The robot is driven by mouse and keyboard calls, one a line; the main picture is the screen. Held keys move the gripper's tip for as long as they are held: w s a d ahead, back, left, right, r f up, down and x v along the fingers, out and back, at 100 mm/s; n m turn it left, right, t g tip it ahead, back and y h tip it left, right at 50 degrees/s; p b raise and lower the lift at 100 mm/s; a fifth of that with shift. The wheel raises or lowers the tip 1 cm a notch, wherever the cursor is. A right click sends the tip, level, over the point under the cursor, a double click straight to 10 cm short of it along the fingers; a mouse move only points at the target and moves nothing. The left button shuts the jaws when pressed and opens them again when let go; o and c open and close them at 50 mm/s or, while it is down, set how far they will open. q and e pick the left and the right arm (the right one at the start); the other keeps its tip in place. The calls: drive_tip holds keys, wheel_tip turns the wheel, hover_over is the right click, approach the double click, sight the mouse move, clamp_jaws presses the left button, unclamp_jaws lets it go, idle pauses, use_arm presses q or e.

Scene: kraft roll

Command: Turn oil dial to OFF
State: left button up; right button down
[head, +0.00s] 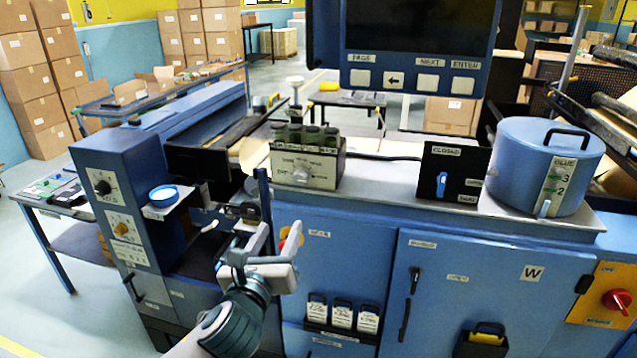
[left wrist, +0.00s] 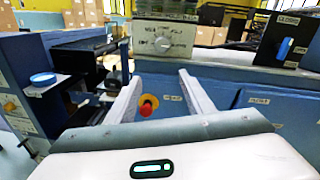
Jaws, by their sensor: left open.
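Several dials are in view, and their small lettering is too blurred to tell which is the oil dial. A pale round knob (head: 300,174) sits on a cream panel below several dark jars; it also shows in the left wrist view (left wrist: 162,44). A black knob (head: 103,187) and an orange-yellow dial (head: 122,228) are on the blue cabinet at left. My left gripper (head: 281,232) is open and empty, below the cream panel and in front of the blue machine front. In the left wrist view its fingers (left wrist: 157,78) point toward the machine.
A red button on yellow (left wrist: 148,105) shows between my left fingers. A blue round cap (head: 163,195) rests on a small shelf at left. A black panel with a blue switch (head: 441,184), a blue pot (head: 545,165) and a red rotary switch (head: 616,301) are right. A screen (head: 418,28) hangs above.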

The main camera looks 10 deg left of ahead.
use_arm(q)
wheel_tip(320, 180, up, 3)
drive_tip(key=s, duration=0.1)
drive_tip(key=p, duration=0.6)
approach(299, 180)
drive_tip(key=shift+m, duration=0.3)
drive_tip(key=w, duration=0.7)
drive_tip(key=shift+w+a+f, duration=0.1)
drive_tip(key=shift+w+a, duration=0.15)
drive_tip(key=shift+w, duration=0.55)
use_arm(e)
wheel_tip(299, 180, up, 6)
drive_tip(key=shift+d, duration=0.15)
use_arm(q)
drive_tip(key=shift+f, duration=0.1)
drive_tip(key=c, duration=1)
